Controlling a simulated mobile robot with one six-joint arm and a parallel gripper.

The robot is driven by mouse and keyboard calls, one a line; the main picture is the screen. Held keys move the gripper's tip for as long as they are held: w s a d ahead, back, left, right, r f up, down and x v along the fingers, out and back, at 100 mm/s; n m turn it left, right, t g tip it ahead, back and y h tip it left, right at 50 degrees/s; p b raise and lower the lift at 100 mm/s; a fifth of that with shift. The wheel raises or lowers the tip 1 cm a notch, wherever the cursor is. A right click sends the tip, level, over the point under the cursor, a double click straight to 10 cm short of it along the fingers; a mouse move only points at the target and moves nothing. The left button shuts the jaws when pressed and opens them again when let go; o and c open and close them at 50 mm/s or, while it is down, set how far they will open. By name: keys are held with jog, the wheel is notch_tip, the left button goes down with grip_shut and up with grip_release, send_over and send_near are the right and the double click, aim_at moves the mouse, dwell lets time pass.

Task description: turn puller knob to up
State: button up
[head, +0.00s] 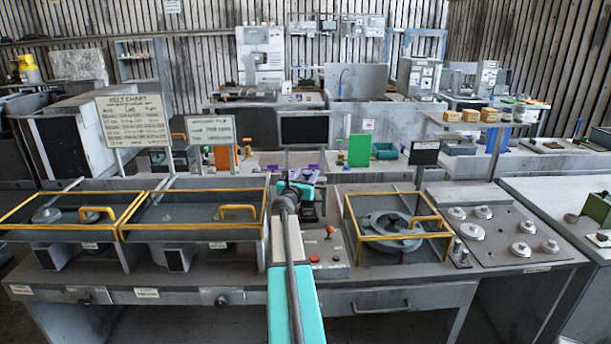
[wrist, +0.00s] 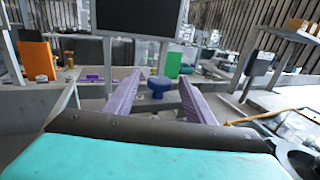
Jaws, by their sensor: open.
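A blue round knob (wrist: 160,87) on a short stem stands upright in the wrist view, seen between my fingers. It appears beyond the fingertips, with no contact that I can make out. I cannot tell for certain that it is the puller knob, and no readable label marks it. My gripper (wrist: 160,76) is open, its two purple fingers apart and empty. In the head view my teal arm reaches over the middle of the front bench and hides much of what lies behind it.
Yellow-framed bays (head: 210,222) lie left of my arm. A yellow-framed well (head: 390,240) and a panel of several round knobs (head: 472,231) lie right. A black screen (head: 304,130) stands behind my gripper, with a green box (head: 359,150) to its right. A small control panel (head: 325,252) sits beside my arm.

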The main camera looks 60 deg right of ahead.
jog(key=c, duration=1.1)
jog(key=shift+o, duration=0.2)
jog(key=shift+s+d+n+t+y+b, duration=0.1)
jog(key=shift+n+t+y+b, duration=0.5)
jog(key=shift+n+t, duration=0.5)
jog(key=shift+s+d+n+t+y+b, duration=0.1)
jog(key=shift+n+t+y+b, duration=0.5)
jog(key=shift+t, duration=0.9)
